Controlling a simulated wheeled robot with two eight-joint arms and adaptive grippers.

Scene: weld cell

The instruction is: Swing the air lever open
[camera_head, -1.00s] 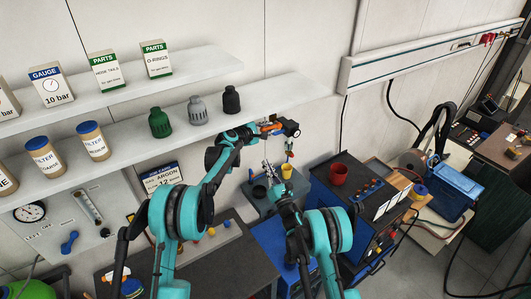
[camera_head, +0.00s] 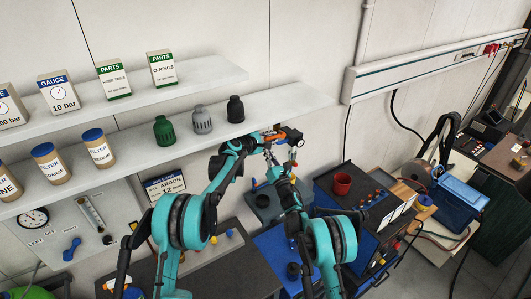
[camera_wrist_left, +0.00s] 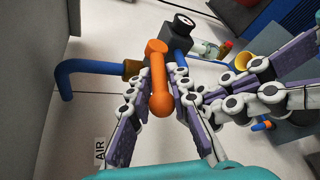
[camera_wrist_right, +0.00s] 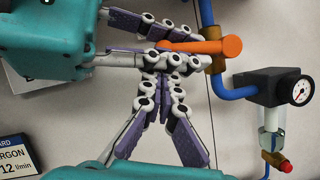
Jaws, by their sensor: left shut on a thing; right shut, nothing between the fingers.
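The air lever is an orange handle (camera_wrist_left: 158,78) on a blue pipe with a brass fitting at the wall. In the left wrist view it lies between the two fingers of my left gripper (camera_wrist_left: 160,92), which is shut on it. The lever also shows in the right wrist view (camera_wrist_right: 208,46), sticking out sideways across the pipe, with the left fingers at its left end. In the head view the lever (camera_head: 291,133) is small. My right gripper (camera_wrist_right: 168,62) is shut and empty, just below the left fingers; whether they touch I cannot tell.
A dark block with a round gauge (camera_wrist_right: 285,88) sits on the pipe close by the lever. A red cup (camera_head: 342,184) stands on the blue cabinet to the right. An AIR label (camera_wrist_left: 100,150) is on the wall.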

